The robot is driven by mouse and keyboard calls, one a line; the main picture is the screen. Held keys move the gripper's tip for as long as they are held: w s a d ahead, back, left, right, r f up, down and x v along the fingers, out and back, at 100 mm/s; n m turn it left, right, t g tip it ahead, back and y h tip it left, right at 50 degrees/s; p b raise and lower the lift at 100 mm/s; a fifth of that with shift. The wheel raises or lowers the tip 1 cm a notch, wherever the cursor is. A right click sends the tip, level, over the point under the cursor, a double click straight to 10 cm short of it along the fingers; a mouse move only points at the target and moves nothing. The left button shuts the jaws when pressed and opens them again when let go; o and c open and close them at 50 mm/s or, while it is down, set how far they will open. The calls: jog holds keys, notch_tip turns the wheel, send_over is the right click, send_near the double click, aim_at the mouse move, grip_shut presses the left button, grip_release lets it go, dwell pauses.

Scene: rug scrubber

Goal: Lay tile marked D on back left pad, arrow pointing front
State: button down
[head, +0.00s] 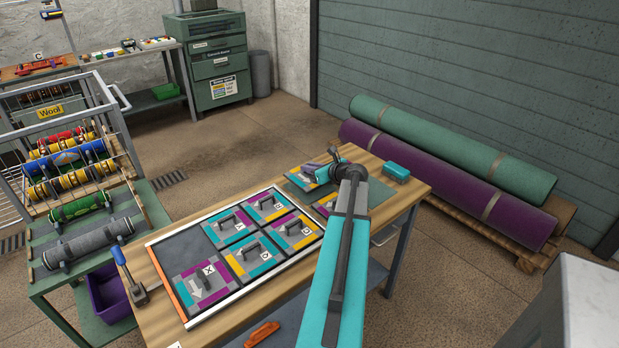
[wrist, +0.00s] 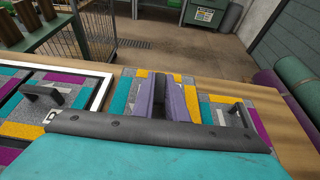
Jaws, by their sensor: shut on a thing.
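My gripper (head: 333,164) is at the right part of the workbench, shut on the handle of a patterned tile (head: 308,178). That tile is grey with teal, yellow and purple patches and is at the green mat; I cannot tell whether it touches the mat. It also shows around my fingers (wrist: 168,100) in the wrist view (wrist: 121,95). Its letter and arrow are not readable. The white-framed tray (head: 237,296) holds several handled tiles. Its back left pad (head: 183,252) is bare dark grey. The front left tile (head: 207,283) is marked X.
Another handled tile (wrist: 240,112) lies beside the held one, partly hidden by my arm in the head view. A teal block (head: 397,171) sits at the bench's far right. An orange object (head: 262,334) lies in front.

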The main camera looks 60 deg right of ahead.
aim_at(310, 177)
jog(key=shift+f, duration=0.2)
jog(key=shift+f, duration=1.9)
jog(key=shift+f, duration=0.15)
jog(key=c, duration=1.8)
grip_release()
jog(key=shift+o, duration=0.2)
jog(key=shift+r, duration=0.2)
jog(key=b+v, duration=0.1)
jog(key=v, duration=1.1)
jog(key=shift+a+r, duration=0.1)
